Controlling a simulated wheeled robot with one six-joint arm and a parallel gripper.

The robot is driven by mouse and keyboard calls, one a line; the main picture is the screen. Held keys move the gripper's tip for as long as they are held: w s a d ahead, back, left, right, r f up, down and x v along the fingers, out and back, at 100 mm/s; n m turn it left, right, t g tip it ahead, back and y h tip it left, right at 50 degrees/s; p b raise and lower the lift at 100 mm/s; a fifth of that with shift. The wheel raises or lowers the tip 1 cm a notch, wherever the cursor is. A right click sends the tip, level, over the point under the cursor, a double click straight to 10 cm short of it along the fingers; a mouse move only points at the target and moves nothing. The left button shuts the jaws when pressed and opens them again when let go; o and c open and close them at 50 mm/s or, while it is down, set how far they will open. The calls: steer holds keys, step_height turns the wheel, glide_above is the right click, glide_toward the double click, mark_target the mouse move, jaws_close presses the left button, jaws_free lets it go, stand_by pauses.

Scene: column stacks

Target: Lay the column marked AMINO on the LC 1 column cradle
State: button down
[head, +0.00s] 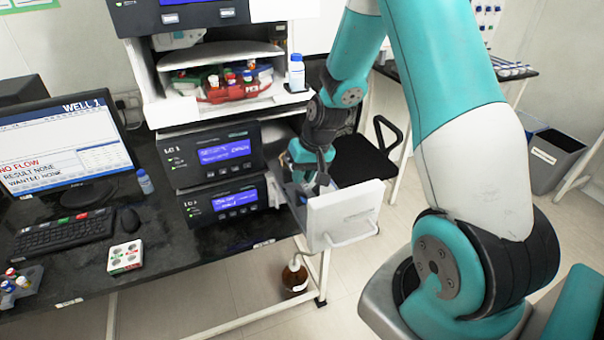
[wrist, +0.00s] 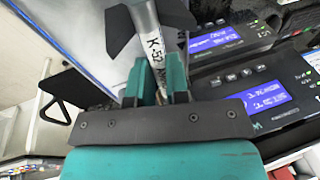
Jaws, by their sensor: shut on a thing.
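My gripper (wrist: 160,85) is shut on a slim metal column (wrist: 151,42). The column carries dark lettering that reads K-52 and what looks like the start of AMINO. In the head view my gripper (head: 312,178) is low, just right of the LC 1 stack (head: 212,155), over an open compartment with a white door (head: 345,212). The column cannot be made out clearly in the head view. The cradle cannot be made out in either view; my arm and the door may hide it.
A second unit (head: 225,200) sits under LC 1. A monitor (head: 70,140) reads NO FLOW. A white block (head: 125,257) and a rack of small bottles (head: 18,285) are on the bench. A brown bottle (head: 295,275) stands on the floor below the door.

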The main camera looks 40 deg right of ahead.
steer(key=shift+f, duration=0.3)
steer(key=c, duration=1)
jaws_free()
steer(key=shift+c, duration=0.2)
steer(key=b+v, duration=0.2)
steer(key=v, duration=1.5)
steer(key=shift+r+b, duration=0.2)
steer(key=shift+b, duration=0.2)
steer(key=s+a+n+g+y, duration=0.1)
steer(key=s+a+n, duration=0.4)
steer(key=s+a, duration=0.4)
steer(key=s+a+r+n+g+y, duration=0.1)
steer(key=s+a+n, duration=0.4)
steer(key=a, duration=1.2)
steer(key=s, duration=0.4)
steer(key=shift+s+r+b, duration=0.2)
steer(key=shift+s+b, duration=0.1)
steer(key=shift+s, duration=0.05)
